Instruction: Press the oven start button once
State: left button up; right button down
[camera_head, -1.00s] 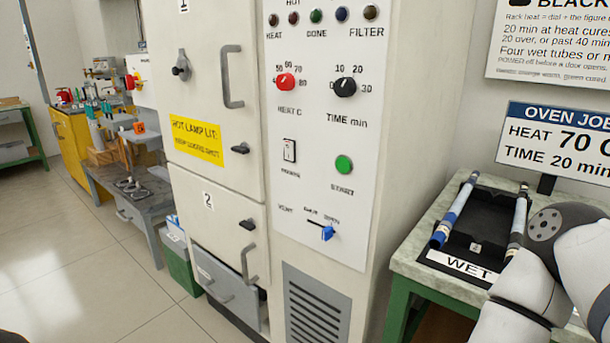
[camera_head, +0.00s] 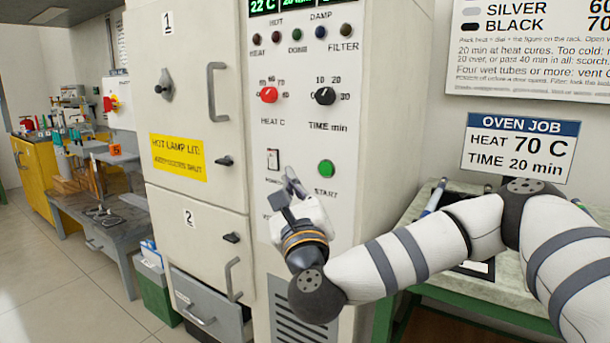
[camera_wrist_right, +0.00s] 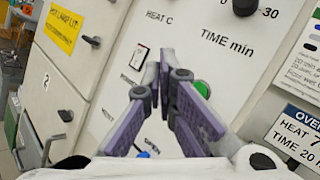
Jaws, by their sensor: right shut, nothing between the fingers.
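The oven's control panel (camera_head: 352,80) faces me, with the round green start button (camera_head: 327,168) above the word START. In the right wrist view the green button (camera_wrist_right: 202,89) shows just behind and right of the fingers, partly hidden by them. My right gripper (camera_head: 291,181) is shut and empty, in front of the panel, left of and slightly below the button in the head view. Its fingers also show in the right wrist view (camera_wrist_right: 166,75). I cannot tell whether the tips touch the panel. My left gripper is not in view.
A white power switch (camera_head: 273,159) sits left of the button. The red heat knob (camera_head: 268,95) and black time knob (camera_head: 325,96) are above. Door handles (camera_head: 217,92) stick out at the left. A bench (camera_head: 420,205) with a rack stands right, behind my right arm.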

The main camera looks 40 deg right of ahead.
aim_at(325, 169)
jog(key=shift+d, duration=0.2)
jog(key=shift+w+d+b, duration=0.1)
jog(key=shift+w+d, duration=0.45)
jog(key=shift+d, duration=0.75)
jog(key=shift+w+d+b, duration=0.1)
jog(key=shift+w+d, duration=0.5)
jog(key=shift+d, duration=0.7)
jog(key=shift+w+d+b, duration=0.1)
jog(key=shift+w+d, duration=0.45)
jog(key=shift+d, duration=0.75)
jog(key=shift+w+d, duration=0.15)
jog(key=shift+d, duration=0.25)
jog(key=shift+w+d, duration=0.15)
jog(key=shift+d, duration=0.2)
jog(key=shift+a, duration=0.1)
jog(key=shift+s+a, duration=0.3)
jog(key=shift+a, duration=0.35)
jog(key=shift+a, duration=0.1)
